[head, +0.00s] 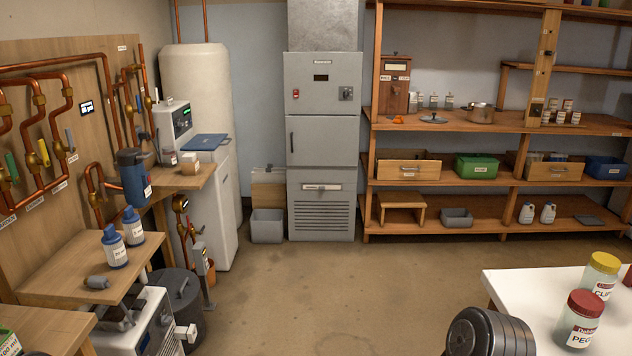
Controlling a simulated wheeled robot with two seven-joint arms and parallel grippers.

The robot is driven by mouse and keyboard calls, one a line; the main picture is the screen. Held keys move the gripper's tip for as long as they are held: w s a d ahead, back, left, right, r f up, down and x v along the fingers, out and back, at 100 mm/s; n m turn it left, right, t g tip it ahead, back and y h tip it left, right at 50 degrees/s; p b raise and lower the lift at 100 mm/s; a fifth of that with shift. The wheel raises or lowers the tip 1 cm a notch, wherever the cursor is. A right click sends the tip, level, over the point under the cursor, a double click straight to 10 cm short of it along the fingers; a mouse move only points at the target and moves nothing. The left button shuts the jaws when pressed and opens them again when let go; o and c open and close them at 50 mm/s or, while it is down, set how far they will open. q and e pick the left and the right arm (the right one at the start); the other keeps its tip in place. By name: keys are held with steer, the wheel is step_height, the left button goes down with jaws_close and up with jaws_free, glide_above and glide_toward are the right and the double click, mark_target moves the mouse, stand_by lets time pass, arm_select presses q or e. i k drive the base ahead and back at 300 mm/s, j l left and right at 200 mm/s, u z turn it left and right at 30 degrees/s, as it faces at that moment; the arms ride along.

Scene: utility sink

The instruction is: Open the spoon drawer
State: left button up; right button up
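I cannot make out which thing is the spoon drawer; the small labels are too blurred to read. A wooden box with a drawer-like front (553,171) stands on the middle shelf at the right. A similar wooden box (408,171) stands farther left on that shelf. A tall small wooden cabinet (395,88) with a pale label stands on the shelf above, its front looking shut. Neither of my grippers shows in the head view. A dark ribbed round part at the bottom right looks like part of my arm.
A white table (520,300) with a red-lidded jar (580,318) and a yellow-lidded jar (602,272) is at the right front. A wooden bench (60,275) with blue bottles and a dark bin (178,290) are at left. The middle floor is clear.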

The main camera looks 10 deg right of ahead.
mark_target(404, 162)
steer(key=i+z, duration=0.35)
steer(key=i, duration=1.9)
steer(key=i+l+z, duration=0.1)
steer(key=i+z, duration=0.25)
steer(key=i, duration=0.2)
steer(key=i+z, duration=0.35)
steer(key=i, duration=0.15)
steer(key=i+j+z, duration=0.2)
steer(key=i+z, duration=0.15)
steer(key=i, duration=0.2)
steer(key=i+j+z, duration=0.35)
steer(key=i, duration=0.15)
steer(key=i+z, duration=0.45)
steer(key=i, duration=0.45)
